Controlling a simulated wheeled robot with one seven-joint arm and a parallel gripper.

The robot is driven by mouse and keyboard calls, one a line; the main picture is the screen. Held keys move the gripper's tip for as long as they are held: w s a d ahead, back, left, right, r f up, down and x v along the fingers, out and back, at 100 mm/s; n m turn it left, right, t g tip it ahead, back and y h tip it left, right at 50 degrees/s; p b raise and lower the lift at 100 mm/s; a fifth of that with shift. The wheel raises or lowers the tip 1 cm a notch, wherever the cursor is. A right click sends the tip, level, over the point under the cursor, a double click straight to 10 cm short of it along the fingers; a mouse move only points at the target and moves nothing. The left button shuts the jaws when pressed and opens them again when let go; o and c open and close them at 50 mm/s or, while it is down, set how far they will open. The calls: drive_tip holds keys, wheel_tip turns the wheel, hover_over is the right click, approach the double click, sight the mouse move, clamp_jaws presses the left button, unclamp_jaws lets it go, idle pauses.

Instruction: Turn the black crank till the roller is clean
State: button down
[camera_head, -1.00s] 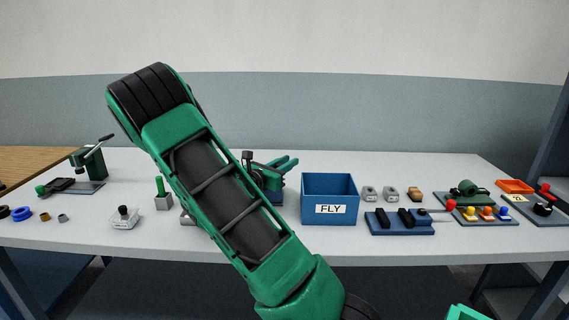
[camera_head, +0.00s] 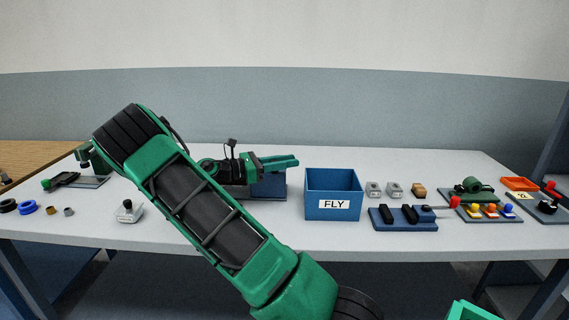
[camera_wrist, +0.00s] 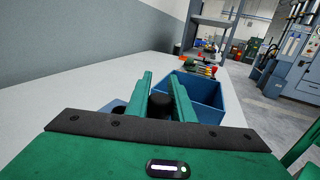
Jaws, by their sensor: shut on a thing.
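My gripper (camera_head: 294,161) is low over the middle of the table, just left of the blue FLY bin, with its green fingers pointing right. In the wrist view my gripper (camera_wrist: 160,76) is shut on a black round piece (camera_wrist: 160,103), which looks like the knob of the black crank. A blue base (camera_head: 272,186) stands under the fingers; it also shows in the wrist view (camera_wrist: 112,107). My arm and gripper cover much of this spot. I cannot make out the roller or how clean it is.
The FLY bin (camera_head: 333,182) stands close to the right of my fingers. Right of it are a blue block with black pieces (camera_head: 386,221) and a board with coloured knobs (camera_head: 489,213). A grey block with a black knob (camera_head: 128,212) and several rings lie at left.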

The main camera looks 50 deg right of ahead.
drive_tip(key=shift+w, duration=0.1)
drive_tip(key=c, duration=1.5)
unclamp_jaws()
drive_tip(key=shift+c, duration=0.2)
drive_tip(key=a+r, duration=1.1)
drive_tip(key=shift+a, duration=0.3)
